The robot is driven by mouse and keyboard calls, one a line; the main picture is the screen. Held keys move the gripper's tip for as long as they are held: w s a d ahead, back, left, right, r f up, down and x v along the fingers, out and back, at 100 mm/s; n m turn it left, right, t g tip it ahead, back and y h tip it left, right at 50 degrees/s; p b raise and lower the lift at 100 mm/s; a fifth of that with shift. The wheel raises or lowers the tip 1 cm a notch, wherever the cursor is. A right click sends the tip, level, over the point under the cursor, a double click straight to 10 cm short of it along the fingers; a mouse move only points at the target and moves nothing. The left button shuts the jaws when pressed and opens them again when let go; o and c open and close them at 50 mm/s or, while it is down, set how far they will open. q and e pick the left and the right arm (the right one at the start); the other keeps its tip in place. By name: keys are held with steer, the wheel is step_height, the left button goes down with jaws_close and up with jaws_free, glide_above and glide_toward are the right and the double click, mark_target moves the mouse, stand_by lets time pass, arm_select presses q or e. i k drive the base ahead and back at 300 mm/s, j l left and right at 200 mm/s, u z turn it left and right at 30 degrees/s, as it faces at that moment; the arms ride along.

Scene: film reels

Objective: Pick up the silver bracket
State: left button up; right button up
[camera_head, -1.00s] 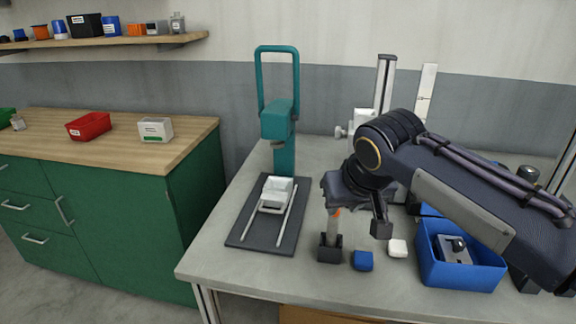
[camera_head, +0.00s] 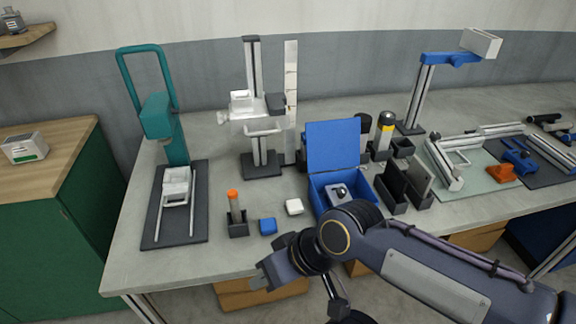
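A silver-grey metal piece with a dark knob (camera_head: 340,192) lies inside the open blue box (camera_head: 327,206); it looks most like the silver bracket, but it is small and I cannot be sure. My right gripper (camera_head: 303,292) is at the front edge of the bench, left of and nearer than the blue box. Its fingers look spread apart, with nothing seen between them. My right forearm passes in front of the box's lower right corner. My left gripper is not in view.
A teal press (camera_head: 164,125) stands on the left. An orange-topped tool in a dark holder (camera_head: 237,228), a blue block (camera_head: 267,226) and a white block (camera_head: 294,207) stand left of the box. Dark bins (camera_head: 391,188) stand to its right. The bench front left is clear.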

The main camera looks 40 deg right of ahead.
mark_target(329, 191)
steer(key=z, duration=1.95)
